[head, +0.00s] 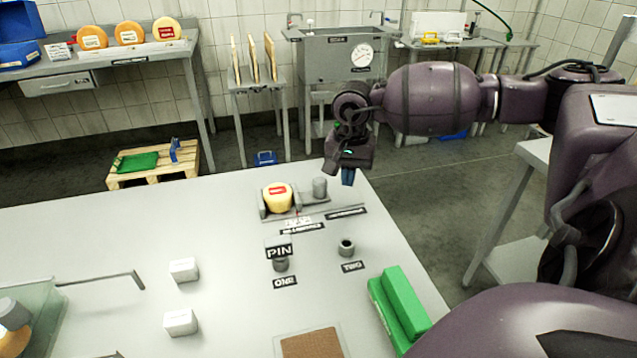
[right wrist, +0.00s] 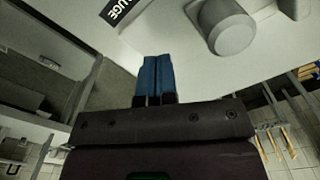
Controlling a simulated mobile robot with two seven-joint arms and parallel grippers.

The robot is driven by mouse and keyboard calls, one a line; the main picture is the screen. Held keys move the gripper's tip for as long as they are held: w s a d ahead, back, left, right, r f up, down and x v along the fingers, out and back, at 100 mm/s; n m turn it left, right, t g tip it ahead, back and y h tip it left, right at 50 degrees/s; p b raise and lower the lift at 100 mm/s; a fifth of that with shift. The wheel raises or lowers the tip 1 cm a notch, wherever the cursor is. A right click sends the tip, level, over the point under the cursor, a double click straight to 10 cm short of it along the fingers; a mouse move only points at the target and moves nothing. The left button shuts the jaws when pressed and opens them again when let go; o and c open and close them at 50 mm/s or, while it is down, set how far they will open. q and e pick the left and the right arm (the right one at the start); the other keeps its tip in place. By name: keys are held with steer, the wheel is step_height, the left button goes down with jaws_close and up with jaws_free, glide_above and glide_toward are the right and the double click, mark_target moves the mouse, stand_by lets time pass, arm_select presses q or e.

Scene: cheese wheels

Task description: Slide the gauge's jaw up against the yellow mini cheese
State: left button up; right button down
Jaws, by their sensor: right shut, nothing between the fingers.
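The yellow mini cheese (head: 277,199), with a red label, sits in the grey gauge (head: 335,208) near the table's far edge. A grey upright stands close on each side of the cheese. I cannot tell whether the right one touches it. A grey round knob (head: 320,187) stands on the gauge right of the cheese; in the right wrist view a grey cylinder (right wrist: 231,32) shows large at the top. My right gripper (head: 348,177) is right of the knob and apart from it, its blue fingers (right wrist: 154,76) shut and empty. My left gripper is not in view.
A block marked PIN (head: 279,246) stands at post ONE, with an empty-looking socket (head: 347,247) at TWO. Two white blocks (head: 184,269), a green block (head: 399,308) and a brown mat (head: 311,345) lie nearer. The table (head: 90,235) is clear at far left.

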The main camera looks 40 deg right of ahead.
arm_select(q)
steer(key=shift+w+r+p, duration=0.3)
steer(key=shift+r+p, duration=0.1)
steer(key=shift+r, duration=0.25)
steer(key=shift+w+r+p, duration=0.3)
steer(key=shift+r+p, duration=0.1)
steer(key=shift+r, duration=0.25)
arm_select(e)
step_height(320, 180, up, 8)
stand_by(0.3)
